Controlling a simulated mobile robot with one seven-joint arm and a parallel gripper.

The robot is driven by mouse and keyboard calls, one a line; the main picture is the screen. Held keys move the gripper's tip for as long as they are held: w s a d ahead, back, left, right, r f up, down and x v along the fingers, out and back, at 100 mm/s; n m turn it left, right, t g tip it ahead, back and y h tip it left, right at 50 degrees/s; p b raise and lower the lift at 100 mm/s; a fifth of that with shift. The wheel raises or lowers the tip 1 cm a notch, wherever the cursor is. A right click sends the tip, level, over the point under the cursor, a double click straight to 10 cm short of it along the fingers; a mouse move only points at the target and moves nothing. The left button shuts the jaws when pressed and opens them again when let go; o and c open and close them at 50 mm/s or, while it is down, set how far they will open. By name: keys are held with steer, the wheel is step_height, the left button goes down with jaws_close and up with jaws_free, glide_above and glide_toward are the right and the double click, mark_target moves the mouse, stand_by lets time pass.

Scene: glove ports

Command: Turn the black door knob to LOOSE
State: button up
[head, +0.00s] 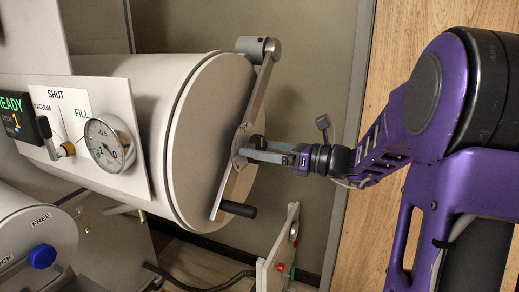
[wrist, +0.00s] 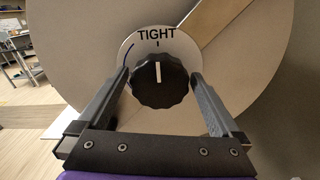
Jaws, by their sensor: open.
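The black door knob (wrist: 160,82) is in the middle of the wrist view, on a pale round plate at the centre of the round door. Its white pointer line stands upright, toward the word TIGHT (wrist: 157,34) and a short tick. No LOOSE label shows; the lower plate is hidden behind the knob and gripper. My gripper (wrist: 160,85) is open, one finger on each side of the knob, with a small gap showing on each side. In the head view my gripper (head: 262,152) reaches the door's centre from the right and hides the knob.
A metal bar (head: 262,92) crosses the door (head: 205,135), with a grey end piece at its top and a black handle (head: 238,209) low down. A panel with a gauge (head: 109,144) is at left. A smaller cylinder with a blue knob (head: 42,256) is lower left.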

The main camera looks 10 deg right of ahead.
steer(key=shift+w+a, duration=0.1)
steer(key=shift+a, duration=0.05)
steer(key=shift+c, duration=0.3)
steer(key=c, duration=1.1)
